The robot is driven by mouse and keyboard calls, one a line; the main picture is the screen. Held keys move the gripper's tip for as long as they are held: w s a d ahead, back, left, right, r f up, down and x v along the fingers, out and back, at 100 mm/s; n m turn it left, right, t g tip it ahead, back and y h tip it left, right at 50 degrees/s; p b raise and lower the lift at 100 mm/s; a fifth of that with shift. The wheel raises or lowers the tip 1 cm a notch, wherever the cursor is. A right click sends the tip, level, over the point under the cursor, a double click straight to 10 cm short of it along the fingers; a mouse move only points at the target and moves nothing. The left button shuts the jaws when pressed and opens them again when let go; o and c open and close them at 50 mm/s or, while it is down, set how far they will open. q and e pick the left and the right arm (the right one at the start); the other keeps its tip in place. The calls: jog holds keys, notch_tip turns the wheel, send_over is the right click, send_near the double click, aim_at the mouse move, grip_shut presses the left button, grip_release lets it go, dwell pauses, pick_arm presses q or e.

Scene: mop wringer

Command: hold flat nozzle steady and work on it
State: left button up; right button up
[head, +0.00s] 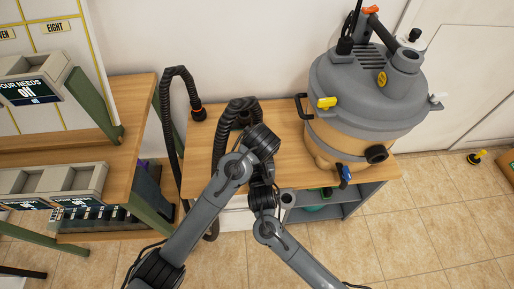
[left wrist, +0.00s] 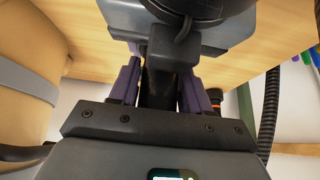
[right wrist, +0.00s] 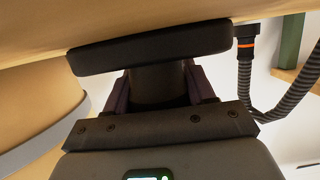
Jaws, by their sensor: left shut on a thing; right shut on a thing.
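The flat nozzle (right wrist: 150,48) shows in the right wrist view as a wide dark bar with a rounded neck. My right gripper (right wrist: 158,85) is shut on that neck, one finger on each side. In the left wrist view my left gripper (left wrist: 160,85) is shut on a dark tube-like part (left wrist: 158,82); I cannot tell whether it belongs to the nozzle. A grey block and a dark rounded body sit close beyond its fingertips. In the head view my two wrists are close together over the wooden table, and they hide both gripper tips and the nozzle.
A grey-lidded vacuum drum (head: 365,95) stands on the right of the wooden table (head: 285,125). A black ribbed hose (head: 171,125) with an orange-ringed end hangs at the table's left. Shelves with trays (head: 50,185) stand at the left.

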pick_arm(q)
jog(key=shift+r, duration=0.25)
jog(key=shift+r, duration=2.7)
pick_arm(e)
jog(key=o, duration=1.1)
jog(key=shift+o, duration=0.2)
